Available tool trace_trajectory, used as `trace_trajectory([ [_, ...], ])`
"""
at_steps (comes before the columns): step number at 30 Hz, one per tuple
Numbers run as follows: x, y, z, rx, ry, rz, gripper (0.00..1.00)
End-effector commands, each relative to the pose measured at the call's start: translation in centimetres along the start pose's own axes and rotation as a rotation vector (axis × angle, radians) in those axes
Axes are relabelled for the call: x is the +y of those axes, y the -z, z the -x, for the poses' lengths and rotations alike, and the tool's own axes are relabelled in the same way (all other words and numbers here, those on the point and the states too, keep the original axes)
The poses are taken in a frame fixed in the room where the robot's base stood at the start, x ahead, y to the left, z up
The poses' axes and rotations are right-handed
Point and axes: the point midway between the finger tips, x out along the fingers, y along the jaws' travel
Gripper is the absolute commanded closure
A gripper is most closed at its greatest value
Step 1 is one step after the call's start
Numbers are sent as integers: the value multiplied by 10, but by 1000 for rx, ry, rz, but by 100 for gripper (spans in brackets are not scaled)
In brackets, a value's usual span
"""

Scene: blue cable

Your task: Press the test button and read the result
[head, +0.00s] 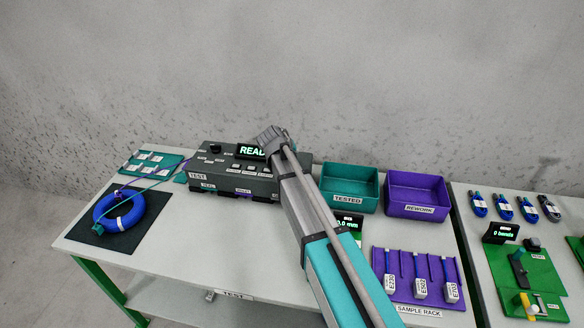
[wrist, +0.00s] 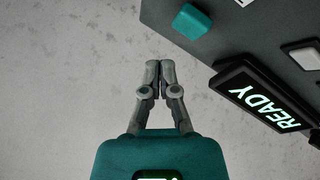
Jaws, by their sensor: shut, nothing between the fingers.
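The dark tester box (head: 230,172) labelled TEST stands at the back left of the white table. Its small screen reads READY in the wrist view (wrist: 262,98) and is partly covered by my arm in the head view (head: 249,151). A teal raised button or cap (wrist: 192,21) shows on the box in the wrist view; I cannot tell if it is the test button. My gripper (wrist: 160,64) is shut and empty, its fingertips together, apart from the box's face. A blue coiled cable (head: 118,211) lies on a black mat at the left, with a teal lead running toward the box.
A teal TESTED bin (head: 349,198) and a purple REWORK bin (head: 417,208) stand right of the tester. A purple sample rack (head: 418,299) holds labelled samples in front. A second table (head: 482,208) at the right holds cables and a green fixture.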

Motion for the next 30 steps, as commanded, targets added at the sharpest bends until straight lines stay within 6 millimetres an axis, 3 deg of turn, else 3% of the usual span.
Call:
trace_trajectory([
  [9, -9, -10, -13, -1, 0, 0, 100],
  [30, -9, -10, -14, -1, 0, -1, 100],
])
